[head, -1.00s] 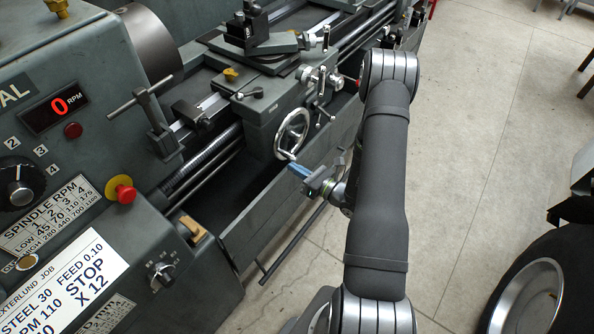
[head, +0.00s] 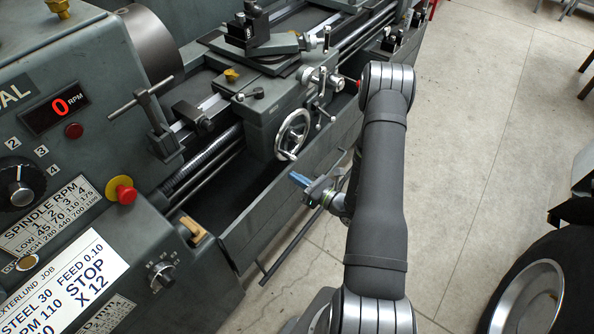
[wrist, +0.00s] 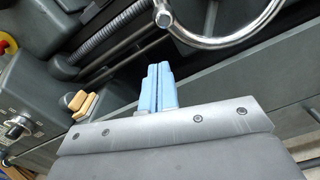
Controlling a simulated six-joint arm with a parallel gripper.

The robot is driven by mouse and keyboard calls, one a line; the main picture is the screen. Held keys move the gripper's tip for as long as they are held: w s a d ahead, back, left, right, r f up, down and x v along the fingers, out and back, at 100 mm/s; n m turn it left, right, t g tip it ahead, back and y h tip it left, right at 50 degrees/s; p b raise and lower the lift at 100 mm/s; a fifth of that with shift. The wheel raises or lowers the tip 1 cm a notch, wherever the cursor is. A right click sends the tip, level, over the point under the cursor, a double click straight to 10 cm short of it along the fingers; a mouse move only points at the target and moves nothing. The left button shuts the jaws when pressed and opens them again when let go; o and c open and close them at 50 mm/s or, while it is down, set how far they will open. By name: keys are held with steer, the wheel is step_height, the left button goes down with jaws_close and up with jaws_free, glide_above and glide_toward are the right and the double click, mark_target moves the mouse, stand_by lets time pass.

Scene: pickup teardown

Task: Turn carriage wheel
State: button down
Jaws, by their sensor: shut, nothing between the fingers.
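The carriage wheel (head: 306,130) is a chrome handwheel on the front of the lathe carriage (head: 262,115). Its crank handle (head: 286,155) points down at the lower left of the rim. In the wrist view the wheel's rim (wrist: 240,40) and the handle (wrist: 163,14) fill the upper right. My gripper (head: 297,178) has blue fingers, shut and empty, below and in front of the handle, with a gap between them. In the wrist view the fingers (wrist: 159,80) are pressed together, pointing up just below the handle and apart from it.
The lathe's chip tray edge (head: 262,205) runs under the wheel. A long bar (head: 290,250) lies low along the front. Other levers (head: 322,80) sit to the right of the wheel. The headstock with a red stop button (head: 124,192) is at left.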

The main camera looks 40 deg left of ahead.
steer(key=d, duration=1)
steer(key=shift+s+f, duration=0.15)
steer(key=shift+f, duration=0.3)
steer(key=w+a+r, duration=0.1)
steer(key=a+r, duration=0.3)
steer(key=a, duration=0.6)
steer(key=shift+a, duration=0.35)
steer(key=shift+w, duration=0.1)
